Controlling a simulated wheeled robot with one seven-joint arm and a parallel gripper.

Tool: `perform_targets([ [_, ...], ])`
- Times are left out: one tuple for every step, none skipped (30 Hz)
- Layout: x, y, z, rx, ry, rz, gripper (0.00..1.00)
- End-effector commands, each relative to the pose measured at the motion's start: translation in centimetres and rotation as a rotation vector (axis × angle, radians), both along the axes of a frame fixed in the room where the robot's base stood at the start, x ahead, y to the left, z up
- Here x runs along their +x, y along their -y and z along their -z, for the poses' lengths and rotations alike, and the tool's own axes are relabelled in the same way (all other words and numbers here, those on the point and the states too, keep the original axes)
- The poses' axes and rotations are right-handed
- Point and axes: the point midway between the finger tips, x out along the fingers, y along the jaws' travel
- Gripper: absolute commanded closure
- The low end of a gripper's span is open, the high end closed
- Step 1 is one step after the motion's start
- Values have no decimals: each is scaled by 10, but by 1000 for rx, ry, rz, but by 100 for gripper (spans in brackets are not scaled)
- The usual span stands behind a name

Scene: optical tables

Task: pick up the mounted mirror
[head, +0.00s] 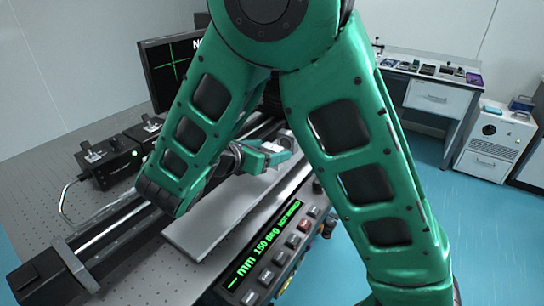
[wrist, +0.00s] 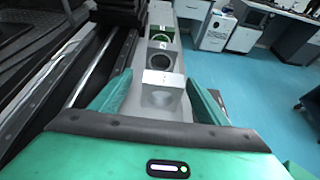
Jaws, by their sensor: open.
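A pale metal block with a shiny front face, which looks like the mounted mirror (wrist: 162,92), stands upright on a light rail plate in the wrist view. My gripper (wrist: 157,82) is open, with one green finger to the left of the block and one to its right. The block lies between the fingers, and I cannot tell whether either touches it. In the head view my gripper (head: 268,157) is low over the plate, and a small pale part (head: 284,141) shows beside it. My arm hides much of that area.
Behind the block, a mount with a round opening (wrist: 161,60) and a green-ringed mount (wrist: 162,38) stand in line. A dark rail (head: 120,235) runs along the left. A control panel (head: 270,255) with a green display borders the front. Black boxes (head: 110,162) stand at left.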

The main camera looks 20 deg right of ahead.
Motion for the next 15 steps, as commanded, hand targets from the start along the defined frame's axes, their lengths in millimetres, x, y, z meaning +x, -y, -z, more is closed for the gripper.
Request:
perform_targets([
  [1, 2, 1, 0, 0, 1, 31],
  [2, 4, 2, 0, 0, 1, 31],
  [4, 7, 3, -2, -1, 1, 31],
  [6, 9, 4, -1, 0, 0, 31],
  [7, 13, 6, -1, -1, 1, 31],
  [10, 19, 8, -1, -2, 2, 31],
  [12, 22, 9, -2, -2, 1, 31],
  [14, 26, 10, -2, -2, 1, 31],
  [17, 30, 13, -1, -2, 1, 31],
  [19, 32, 14, -1, -2, 1, 31],
  [21, 35, 15, -1, -2, 0, 31],
  [22, 37, 16, -1, -2, -1, 31],
  [23, 38, 17, -1, -2, -1, 31],
  [24, 39, 18, -1, -2, -1, 31],
  [25, 40, 18, 0, 0, -1, 31],
])
